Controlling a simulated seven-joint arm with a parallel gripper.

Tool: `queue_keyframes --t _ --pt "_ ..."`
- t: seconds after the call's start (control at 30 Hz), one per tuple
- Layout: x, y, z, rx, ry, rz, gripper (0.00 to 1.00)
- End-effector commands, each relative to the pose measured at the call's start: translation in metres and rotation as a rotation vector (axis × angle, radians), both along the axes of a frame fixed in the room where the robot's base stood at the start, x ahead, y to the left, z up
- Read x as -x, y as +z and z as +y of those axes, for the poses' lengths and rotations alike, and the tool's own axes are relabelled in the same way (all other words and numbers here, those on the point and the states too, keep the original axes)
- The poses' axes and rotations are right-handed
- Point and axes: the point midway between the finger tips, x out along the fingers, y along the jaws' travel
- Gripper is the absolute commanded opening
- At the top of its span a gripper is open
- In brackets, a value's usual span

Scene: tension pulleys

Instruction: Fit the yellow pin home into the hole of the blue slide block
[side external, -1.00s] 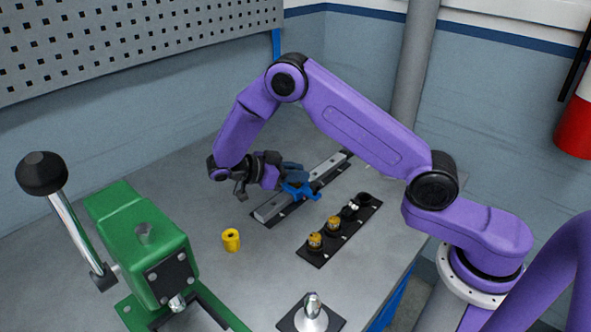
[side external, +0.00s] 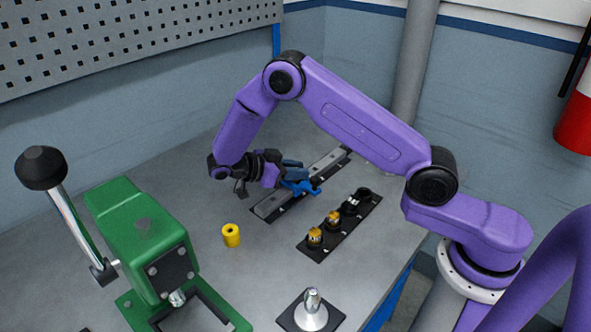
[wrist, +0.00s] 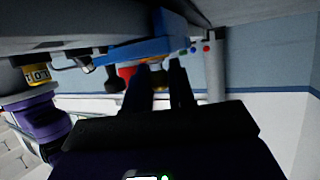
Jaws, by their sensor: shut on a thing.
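The blue slide block (side external: 301,187) sits on the grey rail (side external: 268,205). My gripper (side external: 285,174) is at the block, low over the rail, lying nearly level. In the wrist view the blue block (wrist: 150,47) is right at the tips of my fingers (wrist: 163,72). The fingers are nearly together, with a small yellowish patch of what looks like the yellow pin (wrist: 157,76) between them. The pin is mostly hidden, and I cannot tell how deep it sits in the hole. The hole itself is hidden.
A yellow hollow cylinder (side external: 231,235) stands on the table left of the rail. A black strip (side external: 318,250) with several holders, some with yellow-banded parts, lies to the right. A green lever press (side external: 150,245) and a metal post (side external: 311,308) stand nearer the camera.

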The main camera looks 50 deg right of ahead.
Motion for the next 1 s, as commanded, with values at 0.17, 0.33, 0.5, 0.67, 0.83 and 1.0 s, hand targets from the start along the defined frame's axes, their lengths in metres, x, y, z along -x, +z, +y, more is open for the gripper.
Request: queue_keyframes --t 0.17,0.33,0.5,0.67,0.83,1.0 --pt "0.0 -0.003 0.0 -0.006 0.0 0.0 0.0" --pt "0.0 -0.003 0.0 -0.007 0.0 0.001 0.53" --pt "0.002 -0.003 0.0 -0.004 -0.003 0.004 0.54" --pt "0.003 -0.002 0.0 -0.001 -0.005 0.009 0.54" --pt "0.001 -0.001 0.002 0.0 -0.005 0.008 0.54" --pt "-0.007 0.006 0.019 -0.003 0.001 -0.001 0.54"
